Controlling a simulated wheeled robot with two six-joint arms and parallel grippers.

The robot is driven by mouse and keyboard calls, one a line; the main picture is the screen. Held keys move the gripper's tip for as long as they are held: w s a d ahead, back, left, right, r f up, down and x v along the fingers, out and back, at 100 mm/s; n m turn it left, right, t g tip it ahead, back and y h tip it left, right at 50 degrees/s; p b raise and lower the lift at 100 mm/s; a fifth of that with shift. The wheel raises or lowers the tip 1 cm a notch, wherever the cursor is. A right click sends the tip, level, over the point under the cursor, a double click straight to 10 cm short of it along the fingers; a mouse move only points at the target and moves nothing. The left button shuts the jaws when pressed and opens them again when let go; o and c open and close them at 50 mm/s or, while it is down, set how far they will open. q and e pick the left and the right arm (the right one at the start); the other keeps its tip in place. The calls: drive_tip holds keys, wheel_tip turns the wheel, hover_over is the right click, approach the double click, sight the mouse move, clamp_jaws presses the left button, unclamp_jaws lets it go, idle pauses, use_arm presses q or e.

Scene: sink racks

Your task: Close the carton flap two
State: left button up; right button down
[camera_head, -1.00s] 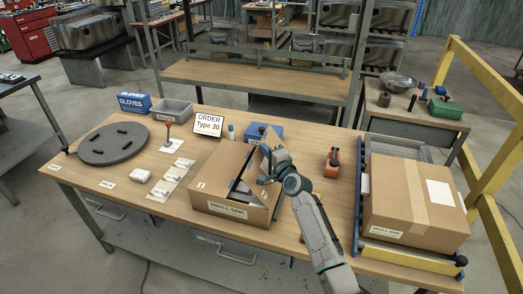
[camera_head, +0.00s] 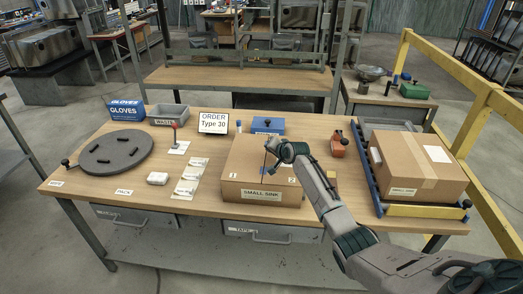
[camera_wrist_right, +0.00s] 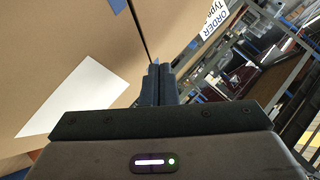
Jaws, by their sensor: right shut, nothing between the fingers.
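The small-sink carton (camera_head: 240,194) stands on the wooden table in the head view, its label facing front. Flap one (camera_head: 243,163) lies down on the left. Flap two (camera_head: 285,181) on the right also looks down, roughly level with it, partly hidden by my right arm. My right gripper (camera_head: 270,154) is over the carton top near the seam between the flaps. In the right wrist view, its fingers (camera_wrist_right: 158,84) are shut and empty, close to the cardboard and a dark seam. Whether they touch the cardboard I cannot tell. My left gripper is not in view.
A taped carton (camera_head: 418,168) lies on a blue-railed stand at the right. An orange tool (camera_head: 338,145) and a blue box (camera_head: 267,125) are behind the small-sink carton. A grey turntable (camera_head: 112,152) and white packets (camera_head: 187,178) are at the left.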

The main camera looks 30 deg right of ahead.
drive_tip(key=shift+w+d+f, duration=0.1)
drive_tip(key=shift+f, duration=0.65)
drive_tip(key=shift+a+f, duration=0.1)
drive_tip(key=shift+a, duration=0.15)
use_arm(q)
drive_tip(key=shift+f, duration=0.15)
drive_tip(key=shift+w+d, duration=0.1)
